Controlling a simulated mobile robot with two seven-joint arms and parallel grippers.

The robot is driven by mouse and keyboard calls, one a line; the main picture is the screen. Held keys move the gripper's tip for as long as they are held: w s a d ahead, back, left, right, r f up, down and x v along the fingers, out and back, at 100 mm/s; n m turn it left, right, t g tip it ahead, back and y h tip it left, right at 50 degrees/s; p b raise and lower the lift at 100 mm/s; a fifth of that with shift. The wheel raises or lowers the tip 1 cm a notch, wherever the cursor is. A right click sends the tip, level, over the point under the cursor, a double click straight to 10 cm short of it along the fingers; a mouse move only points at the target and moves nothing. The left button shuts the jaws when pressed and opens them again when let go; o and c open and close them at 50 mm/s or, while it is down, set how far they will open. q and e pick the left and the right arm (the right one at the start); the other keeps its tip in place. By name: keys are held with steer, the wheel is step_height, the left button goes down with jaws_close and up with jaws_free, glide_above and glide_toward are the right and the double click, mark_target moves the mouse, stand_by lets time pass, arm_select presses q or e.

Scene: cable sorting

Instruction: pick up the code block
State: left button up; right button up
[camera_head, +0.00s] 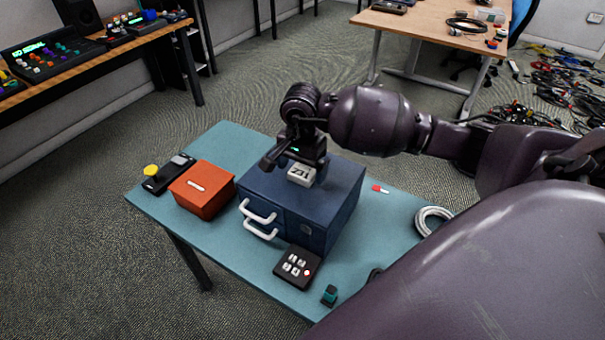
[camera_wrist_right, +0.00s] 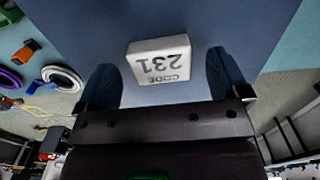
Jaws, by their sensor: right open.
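The code block (camera_head: 301,174) is a small white block marked "231" on top of the blue cabinet (camera_head: 340,190). In the right wrist view the code block (camera_wrist_right: 159,60) lies just beyond and between the fingers, with its "CODE 231" print upside down. My right gripper (camera_head: 294,160) is over the cabinet top, close above the block. Its two dark fingers (camera_wrist_right: 166,85) are apart, one on each side, with visible gaps to the block. My left gripper is not in view.
On the teal table (camera_head: 230,150) stand an orange box (camera_head: 202,190), a black panel with a yellow button (camera_head: 165,175), a keypad (camera_head: 297,266), a small green-black piece (camera_head: 329,295), a red-and-white piece (camera_head: 380,189) and a white cable coil (camera_head: 433,219).

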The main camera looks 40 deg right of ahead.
steer(key=shift+f, duration=0.7)
steer(key=shift+c, duration=0.2)
steer(key=c, duration=1)
steer(key=shift+o, duration=0.2)
steer(key=shift+r, duration=0.15)
